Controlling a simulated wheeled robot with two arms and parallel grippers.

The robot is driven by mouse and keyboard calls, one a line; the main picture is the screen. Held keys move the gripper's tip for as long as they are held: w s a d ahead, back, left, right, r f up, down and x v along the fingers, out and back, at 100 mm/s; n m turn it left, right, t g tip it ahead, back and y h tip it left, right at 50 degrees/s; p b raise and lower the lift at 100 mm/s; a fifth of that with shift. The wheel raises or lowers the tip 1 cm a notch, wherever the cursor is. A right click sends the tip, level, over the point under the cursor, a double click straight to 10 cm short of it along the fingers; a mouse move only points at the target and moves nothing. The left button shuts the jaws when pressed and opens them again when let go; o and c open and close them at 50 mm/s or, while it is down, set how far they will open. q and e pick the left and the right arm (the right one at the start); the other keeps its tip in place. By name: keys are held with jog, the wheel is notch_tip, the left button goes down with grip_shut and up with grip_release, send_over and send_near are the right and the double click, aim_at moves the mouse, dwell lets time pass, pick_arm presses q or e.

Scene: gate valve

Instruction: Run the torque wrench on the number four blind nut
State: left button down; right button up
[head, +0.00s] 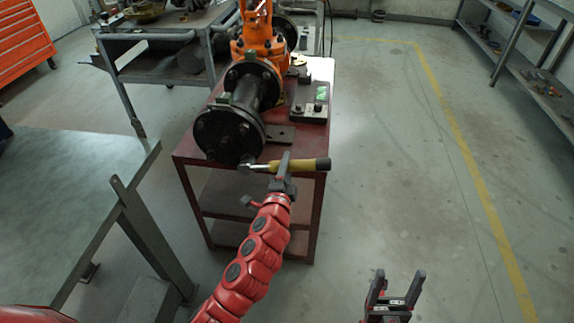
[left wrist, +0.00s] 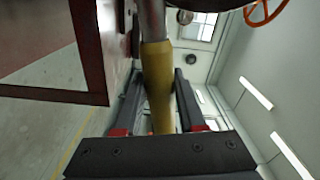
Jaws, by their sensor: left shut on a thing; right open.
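The torque wrench (head: 302,165) has a yellow handle with a dark end and a metal head at its left. My left gripper (head: 285,165) is shut on its handle, and the left wrist view shows the yellow handle (left wrist: 158,85) between the fingers (left wrist: 157,80). The wrench lies about level in front of the black blind flange (head: 225,136). Its head is at the flange's lower right edge; I cannot tell whether it sits on a nut. The nut numbers are too small to read. My right gripper (head: 395,283) is open and empty at the bottom right.
The orange gate valve (head: 258,38) and its black pipe stand on a dark red cart (head: 187,152). A small device with a green part (head: 309,112) lies right of the pipe. A grey table (head: 80,175) is at the left. The floor at right is clear.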

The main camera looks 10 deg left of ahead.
pick_arm(q)
jog(key=shift+r, duration=0.1)
dwell(0.6)
jog(key=shift+s, duration=2.05)
jog(key=shift+a, duration=0.1)
